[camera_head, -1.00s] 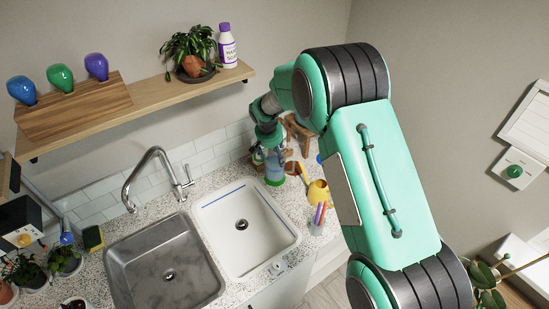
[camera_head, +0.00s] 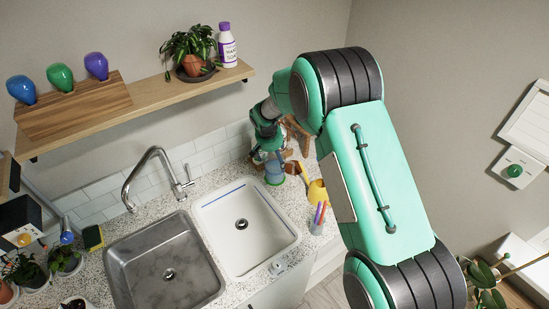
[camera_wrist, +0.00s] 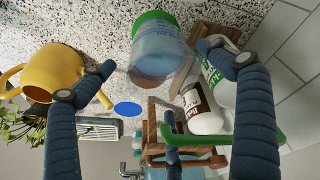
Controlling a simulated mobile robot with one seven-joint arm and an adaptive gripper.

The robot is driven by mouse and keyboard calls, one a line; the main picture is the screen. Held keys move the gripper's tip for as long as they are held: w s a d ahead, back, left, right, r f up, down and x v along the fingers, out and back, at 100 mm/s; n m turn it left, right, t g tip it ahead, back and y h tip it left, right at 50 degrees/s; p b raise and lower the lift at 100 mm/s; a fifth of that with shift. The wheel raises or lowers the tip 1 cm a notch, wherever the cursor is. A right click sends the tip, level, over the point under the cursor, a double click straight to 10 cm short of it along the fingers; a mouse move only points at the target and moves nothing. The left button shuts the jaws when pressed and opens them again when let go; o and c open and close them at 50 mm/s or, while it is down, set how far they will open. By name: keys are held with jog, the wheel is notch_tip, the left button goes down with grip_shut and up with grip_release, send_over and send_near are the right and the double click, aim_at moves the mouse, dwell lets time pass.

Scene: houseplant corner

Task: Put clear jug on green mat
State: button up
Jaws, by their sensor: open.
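The clear jug (camera_wrist: 160,50), see-through with a bluish tint, shows in the wrist view with its open end toward my gripper. Its base is at the green mat (camera_wrist: 153,16), seen as a green rim around the jug's foot. In the head view the jug (camera_head: 273,168) looks upright on the green mat (camera_head: 275,182), at the counter's back right. My gripper (camera_wrist: 160,68) is open, one finger on each side of the jug in the wrist view, with gaps between. In the head view my gripper (camera_head: 266,146) is just above the jug and partly hides it.
A yellow watering can (camera_wrist: 55,72) is left of the jug in the wrist view. A brown-labelled bottle (camera_wrist: 205,112), a larger pale bottle (camera_wrist: 222,85) and a wooden stool (camera_wrist: 205,32) crowd its right. A pen cup (camera_head: 318,218) and white sink (camera_head: 268,215) lie nearer.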

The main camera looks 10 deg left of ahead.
jog(key=shift+r, duration=0.15)
jog(key=v, duration=1.2)
dwell(0.7)
jog(key=s+d+r+m+t, duration=0.1)
jog(key=s+d+r, duration=0.7)
jog(key=d+r, duration=0.4)
jog(key=s+d+r, duration=0.8)
jog(key=d+r, duration=0.4)
jog(key=s+d, duration=0.4)
jog(key=s, duration=0.5)
jog(key=s+d+r+t, duration=0.1)
jog(key=s+d, duration=0.3)
jog(key=s, duration=0.6)
jog(key=s+d+r+y, duration=0.1)
jog(key=s+d, duration=0.4)
jog(key=s, duration=0.5)
jog(key=shift+r+m+t, duration=0.15)
jog(key=shift+m+t, duration=0.25)
